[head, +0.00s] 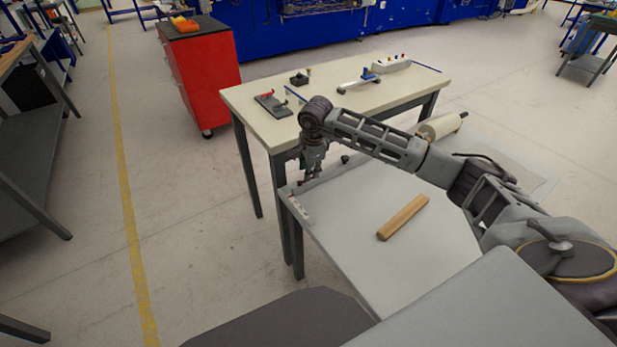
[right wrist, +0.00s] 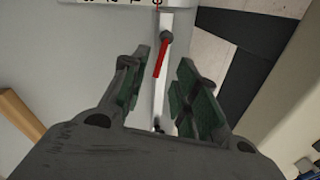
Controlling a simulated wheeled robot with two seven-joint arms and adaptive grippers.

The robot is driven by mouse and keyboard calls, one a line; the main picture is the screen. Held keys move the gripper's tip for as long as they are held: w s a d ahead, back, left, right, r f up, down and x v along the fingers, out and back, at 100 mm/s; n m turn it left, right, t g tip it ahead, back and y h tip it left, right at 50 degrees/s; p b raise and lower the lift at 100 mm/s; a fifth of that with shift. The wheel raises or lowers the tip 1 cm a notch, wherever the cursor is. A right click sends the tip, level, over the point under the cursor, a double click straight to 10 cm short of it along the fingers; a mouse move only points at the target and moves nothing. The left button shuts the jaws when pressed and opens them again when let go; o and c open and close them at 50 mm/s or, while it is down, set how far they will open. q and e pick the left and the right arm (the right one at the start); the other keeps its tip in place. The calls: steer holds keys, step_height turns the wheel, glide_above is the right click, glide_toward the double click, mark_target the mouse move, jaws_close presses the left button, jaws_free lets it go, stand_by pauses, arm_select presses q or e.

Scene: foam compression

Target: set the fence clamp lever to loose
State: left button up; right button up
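The fence clamp lever (right wrist: 158,60) is a thin red bar on a dark round pivot (right wrist: 166,37), seen in the right wrist view over a white strip. My right gripper (right wrist: 163,65) is open, with green-padded fingers on either side of the lever in that picture. I cannot tell how far the lever lies beyond the fingertips, and no contact shows. In the head view my right gripper (head: 308,181) points down over the far left corner of the grey work table (head: 355,225), hiding the lever. My left gripper is not in view.
A wooden bar (head: 403,217) lies on the grey table. A white marked scale (right wrist: 115,4) runs along the top of the wrist view. Behind stands a cream bench (head: 340,112) with small tools and a power strip (head: 391,65). A pale roll (head: 440,126) lies at the table's back.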

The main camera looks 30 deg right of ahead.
steer(key=f, duration=0.3)
steer(key=shift+w+f, duration=0.35)
steer(key=shift+f, duration=0.05)
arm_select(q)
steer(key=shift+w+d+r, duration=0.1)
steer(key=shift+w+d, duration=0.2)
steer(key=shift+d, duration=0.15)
arm_select(e)
steer(key=shift+f, duration=0.4)
steer(key=shift+c, duration=0.5)
